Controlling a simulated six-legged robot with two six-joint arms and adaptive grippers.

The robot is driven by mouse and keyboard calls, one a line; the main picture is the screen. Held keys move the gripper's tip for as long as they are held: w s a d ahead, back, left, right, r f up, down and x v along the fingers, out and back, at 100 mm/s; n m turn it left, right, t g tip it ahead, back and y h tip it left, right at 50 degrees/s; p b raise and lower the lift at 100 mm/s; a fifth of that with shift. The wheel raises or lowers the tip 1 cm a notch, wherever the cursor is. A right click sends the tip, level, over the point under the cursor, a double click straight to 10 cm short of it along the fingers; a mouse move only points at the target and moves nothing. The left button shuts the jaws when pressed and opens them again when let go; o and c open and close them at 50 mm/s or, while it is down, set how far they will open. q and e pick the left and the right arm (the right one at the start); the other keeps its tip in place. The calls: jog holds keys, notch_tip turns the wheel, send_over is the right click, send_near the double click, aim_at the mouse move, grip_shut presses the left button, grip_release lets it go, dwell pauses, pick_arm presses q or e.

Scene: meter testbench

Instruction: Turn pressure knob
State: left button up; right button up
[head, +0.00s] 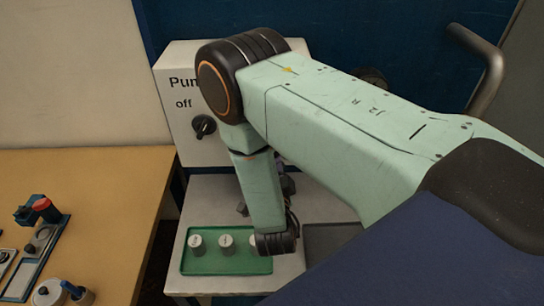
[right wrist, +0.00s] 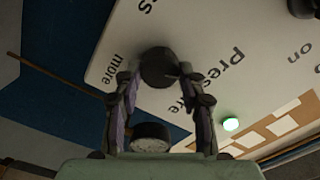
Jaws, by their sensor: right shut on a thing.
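The black round pressure knob (right wrist: 158,66) is on the white panel (right wrist: 225,40) beside the printed word "Pressure", with "more" to its left in the right wrist view. My right gripper (right wrist: 158,80) has its two fingers on either side of the knob and is shut on it. In the head view my right arm hides the pressure knob and most of the gripper. The panel's left part (head: 175,72) shows there with the text "Pum" and "off". My left gripper is in neither view.
A black pump knob (head: 203,126) is left of my arm. A round gauge (right wrist: 150,138) and a lit green lamp (right wrist: 231,124) show in the right wrist view. A green tray (head: 222,267) with white cylinders is below; a wooden table (head: 95,180) stands left.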

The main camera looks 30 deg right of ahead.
jog(key=o, duration=1.1)
jog(key=shift+o, duration=0.2)
jog(key=v, duration=0.7)
jog(key=shift+s, duration=0.3)
jog(key=x, duration=0.7)
jog(key=shift+w, duration=0.25)
